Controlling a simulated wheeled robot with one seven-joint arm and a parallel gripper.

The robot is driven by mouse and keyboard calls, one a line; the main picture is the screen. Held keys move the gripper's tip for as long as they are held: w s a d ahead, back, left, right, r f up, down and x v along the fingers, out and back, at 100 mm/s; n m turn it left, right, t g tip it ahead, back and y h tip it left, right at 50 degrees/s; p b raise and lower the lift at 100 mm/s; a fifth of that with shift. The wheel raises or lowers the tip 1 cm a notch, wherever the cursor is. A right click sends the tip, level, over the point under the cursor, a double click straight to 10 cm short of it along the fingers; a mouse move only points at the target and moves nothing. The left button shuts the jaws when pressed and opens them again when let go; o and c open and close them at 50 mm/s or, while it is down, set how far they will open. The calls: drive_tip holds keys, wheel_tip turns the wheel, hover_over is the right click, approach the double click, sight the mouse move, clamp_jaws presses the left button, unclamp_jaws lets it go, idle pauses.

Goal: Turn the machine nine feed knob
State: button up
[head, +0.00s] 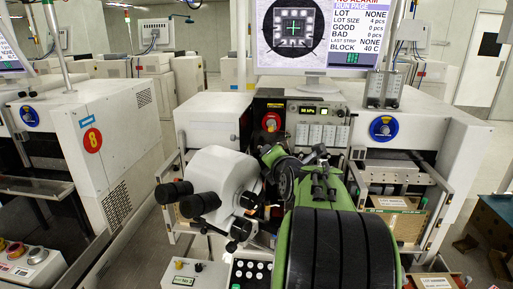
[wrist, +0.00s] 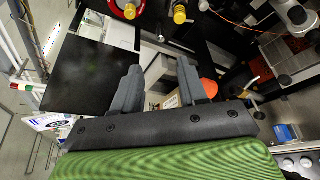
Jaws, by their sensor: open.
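The central machine's front carries a round blue dial with a pale centre (head: 384,127) on the right and a red knob (head: 270,121) in the dark recess left of centre. I cannot read which is labelled feed. In the wrist view, a red ring with a yellow knob (wrist: 128,10) shows at the top edge, with a second yellow knob (wrist: 180,14) beside it. My gripper (wrist: 158,78) is open, its two grey fingers apart with nothing held between them. The yellow knobs lie beyond the fingertips, not touched. My green arm hides part of the machine front in the head view.
A white microscope head with black eyepieces (head: 222,185) stands left of my arm. A monitor (head: 318,38) stands above the machine. A neighbouring machine marked 8 (head: 120,140) is at left. In the wrist view, a black panel (wrist: 92,75) lies left of the fingers.

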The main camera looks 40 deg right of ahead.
sight(261, 147)
drive_tip(key=p+x, duration=0.1)
drive_tip(key=x, duration=1.2)
drive_tip(key=shift+w+d+p, duration=0.1)
drive_tip(key=shift+d+p, duration=0.1)
drive_tip(key=shift+p, duration=0.2)
clamp_jaws()
